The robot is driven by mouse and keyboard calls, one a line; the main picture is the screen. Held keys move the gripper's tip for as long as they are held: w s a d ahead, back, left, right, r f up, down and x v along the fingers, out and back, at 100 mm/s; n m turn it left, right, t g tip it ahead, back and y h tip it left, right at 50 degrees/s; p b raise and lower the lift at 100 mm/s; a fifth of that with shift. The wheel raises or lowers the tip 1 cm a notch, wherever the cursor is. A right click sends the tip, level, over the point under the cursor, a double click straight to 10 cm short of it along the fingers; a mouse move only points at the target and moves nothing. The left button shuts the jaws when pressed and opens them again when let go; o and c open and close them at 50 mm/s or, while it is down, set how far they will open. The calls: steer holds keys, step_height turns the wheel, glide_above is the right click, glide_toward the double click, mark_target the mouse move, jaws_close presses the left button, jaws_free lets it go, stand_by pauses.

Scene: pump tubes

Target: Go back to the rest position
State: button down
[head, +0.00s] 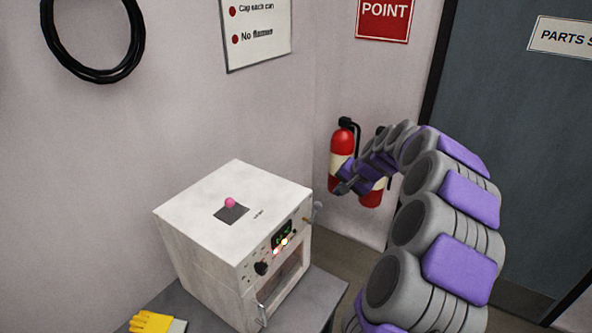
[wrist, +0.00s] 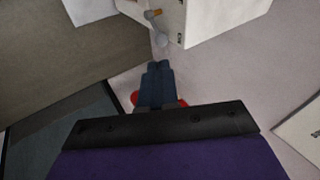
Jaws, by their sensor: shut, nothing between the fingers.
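My arm, grey with purple pads, curves up from the lower right in the head view. My gripper (head: 343,188) is at its far end, in front of the fire extinguishers and to the right of the white box-shaped machine. In the wrist view my gripper (wrist: 158,66) shows as two dark fingers closed together with nothing between them. The white machine (head: 190,228) stands on a grey table and has a pink knob (head: 230,202) on top and a lit panel on its front. A corner of it shows at the top of the wrist view (wrist: 200,22), apart from the fingers.
Red fire extinguishers (head: 341,150) are by the wall behind my gripper. Yellow gloves (head: 152,322) lie on the grey table (head: 318,291). A dark door (head: 520,130) is at the right. A black hose coil (head: 137,40) hangs on the left wall.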

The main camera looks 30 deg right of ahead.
steer(key=s+a+n+g+y+b, duration=0.25)
steer(key=a+n, duration=0.25)
steer(key=a, duration=1.3)
steer(key=s+a+f+n+g+b, duration=0.1)
steer(key=s+a+n+b, duration=0.1)
steer(key=s+a, duration=0.35)
steer(key=s+a+f+n+g+b, duration=0.1)
steer(key=s+a+b, duration=0.1)
steer(key=a, duration=0.6)
steer(key=s+a+f+n+g+h+b, duration=0.1)
steer(key=s+a+f+n+g+b, duration=0.1)
steer(key=s, duration=1)
steer(key=s+a+f+n+g+h+b, duration=0.2)
steer(key=s+a+f, duration=0.2)
steer(key=s+f, duration=0.3)
steer(key=s, duration=0.5)
steer(key=shift+n, duration=0.4)
